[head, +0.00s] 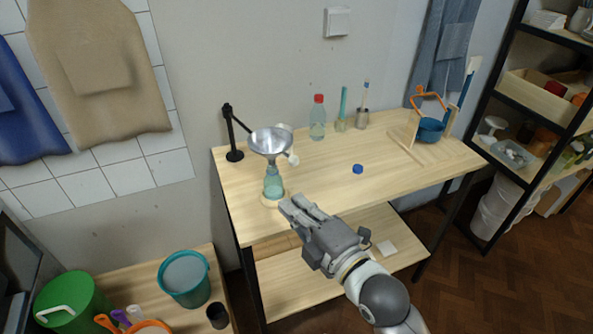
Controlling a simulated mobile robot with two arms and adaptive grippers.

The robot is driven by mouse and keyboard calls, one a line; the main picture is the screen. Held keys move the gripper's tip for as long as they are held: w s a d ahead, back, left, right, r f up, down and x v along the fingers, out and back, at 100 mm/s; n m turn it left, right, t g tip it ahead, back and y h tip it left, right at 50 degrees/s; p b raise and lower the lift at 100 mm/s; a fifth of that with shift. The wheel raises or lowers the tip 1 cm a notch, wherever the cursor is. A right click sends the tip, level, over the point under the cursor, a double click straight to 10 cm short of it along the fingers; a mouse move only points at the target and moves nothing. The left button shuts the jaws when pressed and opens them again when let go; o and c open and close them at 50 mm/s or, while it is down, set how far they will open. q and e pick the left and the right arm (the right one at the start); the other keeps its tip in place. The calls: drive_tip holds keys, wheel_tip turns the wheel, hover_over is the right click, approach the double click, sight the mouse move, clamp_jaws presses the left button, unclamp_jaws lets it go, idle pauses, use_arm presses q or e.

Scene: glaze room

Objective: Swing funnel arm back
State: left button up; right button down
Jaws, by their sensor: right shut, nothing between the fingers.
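A metal funnel (270,142) is held by a black post with an arm (233,134) at the left back of the wooden table (340,180). The funnel sits right above a teal bottle (273,183), which stands upright on a round pale base (272,200) near the table's left front. Whether the spout is inside the bottle's neck I cannot tell. A pale knob (293,159) shows beside the funnel. My right gripper (289,204) is shut and empty, at the table's front edge just right of and nearer than the bottle. My left gripper is out of view.
A blue cap (358,169) lies mid-table. A red-capped bottle (317,118) and brush holders (361,118) stand at the back. A wooden stand with a blue bowl (430,130) is at the right. Buckets (184,278) stand on a low table at lower left. The table's right front is clear.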

drive_tip(key=w+a+p, duration=0.1)
drive_tip(key=w+p, duration=0.2)
drive_tip(key=w, duration=0.7)
drive_tip(key=shift+w+a+f, duration=0.15)
drive_tip(key=shift+a+f, duration=0.15)
drive_tip(key=shift+d, duration=0.1)
